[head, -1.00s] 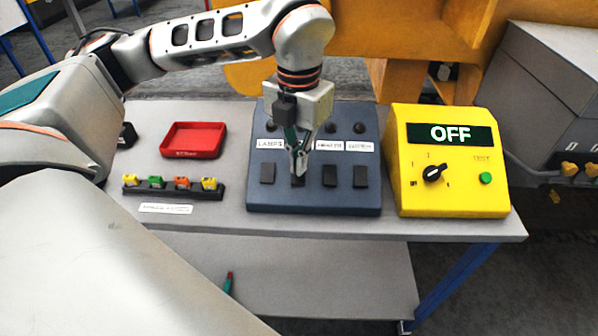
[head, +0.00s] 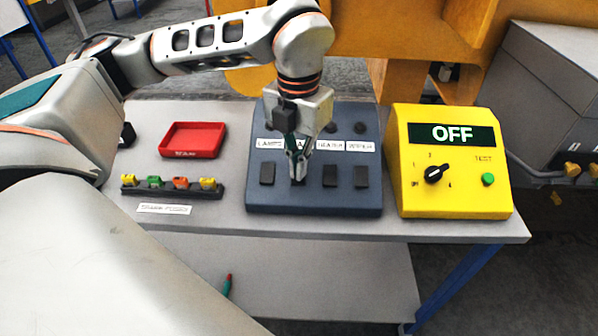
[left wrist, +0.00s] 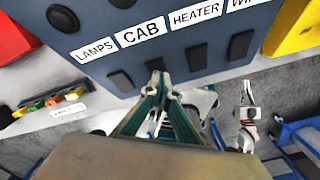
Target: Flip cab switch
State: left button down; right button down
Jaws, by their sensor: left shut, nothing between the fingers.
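The dark blue switch panel (head: 315,203) lies on the grey table, with a row of black rocker switches under white labels. The label reading CAB (left wrist: 141,30) shows clearly in the left wrist view and is mostly covered in the head view. The cab switch (left wrist: 155,65) is second from the left, partly hidden by my fingertips. My left gripper (head: 298,176) is shut and empty, pointing down at that switch; its fingertips (left wrist: 158,82) are at or just above it, and contact cannot be told. What seems to be my right gripper (left wrist: 246,95) hangs far off in the left wrist view.
A yellow box (head: 455,200) with an OFF display, a black knob and a green button stands right of the panel. A red tray (head: 193,154) and a dark rack (head: 150,192) of small coloured pieces lie to the left. A lower shelf (head: 320,280) holds a small pen-like item.

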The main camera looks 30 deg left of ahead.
pick_arm(q)
jog(key=shift+f, duration=0.1)
notch_tip(320, 180, up, 7)
jog(key=p, duration=0.5)
dwell(0.5)
dwell(0.5)
